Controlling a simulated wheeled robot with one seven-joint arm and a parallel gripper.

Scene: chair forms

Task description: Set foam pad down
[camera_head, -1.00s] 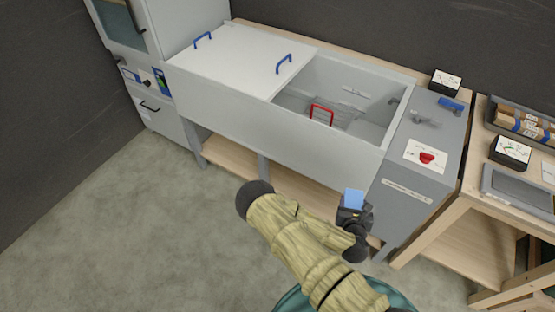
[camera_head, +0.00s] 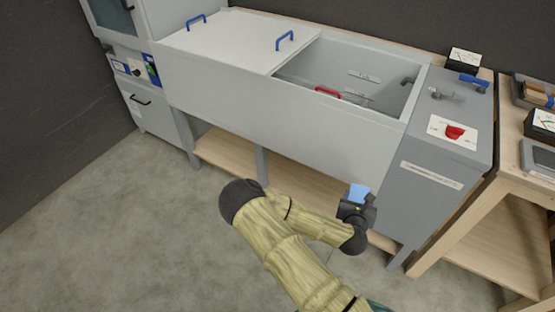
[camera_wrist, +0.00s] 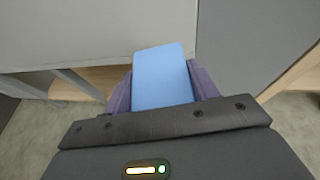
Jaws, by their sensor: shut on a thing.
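The foam pad (camera_wrist: 162,76) is a light blue block held between the two purple fingers of my gripper (camera_wrist: 162,88) in the wrist view. In the head view the pad (camera_head: 358,193) sticks up from my dark gripper (camera_head: 357,207). My gripper is shut on the pad and holds it in front of the grey tank's (camera_head: 270,112) front wall, near its right end and below the rim. The pad's lower end is hidden by the gripper body.
A white lid (camera_head: 238,40) with blue handles covers the tank's left part. The open right part holds something with a red handle (camera_head: 327,91). A grey panel with a red knob (camera_head: 454,132) stands at right, beside a wooden table (camera_head: 513,125). A wooden shelf (camera_head: 225,154) lies below.

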